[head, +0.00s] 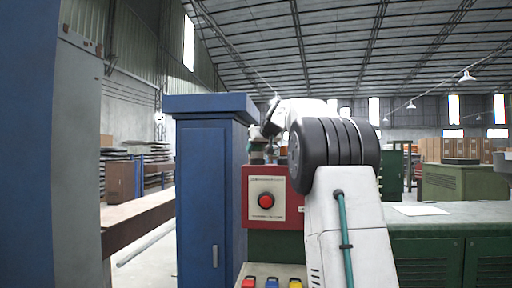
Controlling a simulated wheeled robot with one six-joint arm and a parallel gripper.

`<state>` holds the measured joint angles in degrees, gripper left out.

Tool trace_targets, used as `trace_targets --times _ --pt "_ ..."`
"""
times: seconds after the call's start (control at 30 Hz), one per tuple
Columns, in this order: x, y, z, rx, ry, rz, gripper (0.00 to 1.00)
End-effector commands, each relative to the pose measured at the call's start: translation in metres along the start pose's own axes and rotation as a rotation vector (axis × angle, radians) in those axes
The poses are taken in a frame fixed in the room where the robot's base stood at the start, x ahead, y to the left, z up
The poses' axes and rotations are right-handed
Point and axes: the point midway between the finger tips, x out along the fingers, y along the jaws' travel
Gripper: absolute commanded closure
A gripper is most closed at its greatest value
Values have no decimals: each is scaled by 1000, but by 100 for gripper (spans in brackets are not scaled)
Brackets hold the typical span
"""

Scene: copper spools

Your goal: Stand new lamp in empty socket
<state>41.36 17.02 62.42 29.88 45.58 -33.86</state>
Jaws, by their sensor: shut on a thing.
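My gripper (268,137) shows small and partly hidden behind my arm, pointing down just above the red control box (284,205). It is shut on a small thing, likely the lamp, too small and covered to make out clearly. A short greenish and grey stack, perhaps the lamp socket (257,152), stands on top of the box beside the gripper's tip. I cannot tell whether the held thing touches it. The box has a round red button on a pale plate. My arm hides the box's right side.
A tall blue cabinet (210,190) stands just left of the control box. Blue, yellow and red coloured buttons sit on a panel (270,270) below. A green bench (450,215) with a sheet of paper extends to the right.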

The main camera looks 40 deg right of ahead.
Motion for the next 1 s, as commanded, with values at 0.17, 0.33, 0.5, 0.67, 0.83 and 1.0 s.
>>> trace_targets --times 0.17,0.33,0.5,0.67,0.83,1.0 --pt "1 0 2 -1 1 0 88" --pt "2 0 4 -1 1 1 88" --pt "4 0 7 -1 0 1 88" --pt "5 0 9 -1 0 0 88" --pt "6 0 11 0 0 0 88" --pt "7 0 13 0 1 1 88"
